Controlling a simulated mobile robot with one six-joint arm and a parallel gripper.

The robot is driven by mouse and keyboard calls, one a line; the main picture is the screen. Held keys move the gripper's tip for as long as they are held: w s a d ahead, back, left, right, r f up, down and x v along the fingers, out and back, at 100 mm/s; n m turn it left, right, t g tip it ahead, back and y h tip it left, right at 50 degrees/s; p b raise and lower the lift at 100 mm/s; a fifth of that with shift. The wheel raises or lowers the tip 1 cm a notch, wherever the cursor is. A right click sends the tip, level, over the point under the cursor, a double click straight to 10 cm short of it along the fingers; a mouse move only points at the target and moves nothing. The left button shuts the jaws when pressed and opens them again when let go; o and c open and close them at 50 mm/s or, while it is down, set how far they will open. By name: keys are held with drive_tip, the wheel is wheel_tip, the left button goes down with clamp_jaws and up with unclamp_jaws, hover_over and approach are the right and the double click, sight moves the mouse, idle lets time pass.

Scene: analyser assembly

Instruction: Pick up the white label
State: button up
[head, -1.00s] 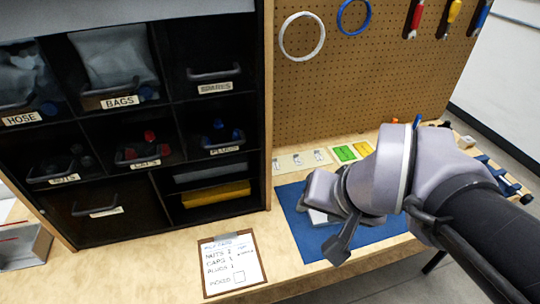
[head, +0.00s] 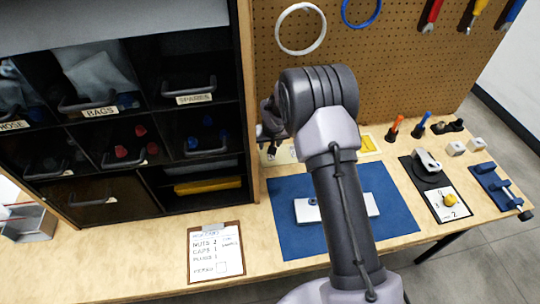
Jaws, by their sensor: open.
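A pale strip with white labels (head: 284,154) lies on the bench at the foot of the pegboard, just right of the dark cabinet. My arm hides part of this row, so I cannot make out each label. My gripper (head: 264,133) is open, above and slightly left of the white labels. Its fingers are small and partly hidden by my wrist, and I see nothing held in them. A yellow label (head: 369,145) shows to the right of my arm.
The cabinet with drawers (head: 205,95) stands close on the left of my gripper. A blue mat (head: 385,205) holds a white part (head: 308,208). A clipboard (head: 215,252) lies in front. Markers, a card and small blocks stand at the right.

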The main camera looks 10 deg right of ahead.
drive_tip(key=x, duration=0.2)
drive_tip(key=b+x, duration=0.1)
drive_tip(key=x, duration=0.1)
drive_tip(key=b+x, duration=0.1)
drive_tip(key=x, duration=0.1)
drive_tip(key=shift+w+d+f, duration=0.3)
drive_tip(key=shift+w+d, duration=0.05)
drive_tip(key=shift+d, duration=0.05)
drive_tip(key=shift+r, duration=0.1)
drive_tip(key=shift+c, duration=0.4)
clamp_jaws()
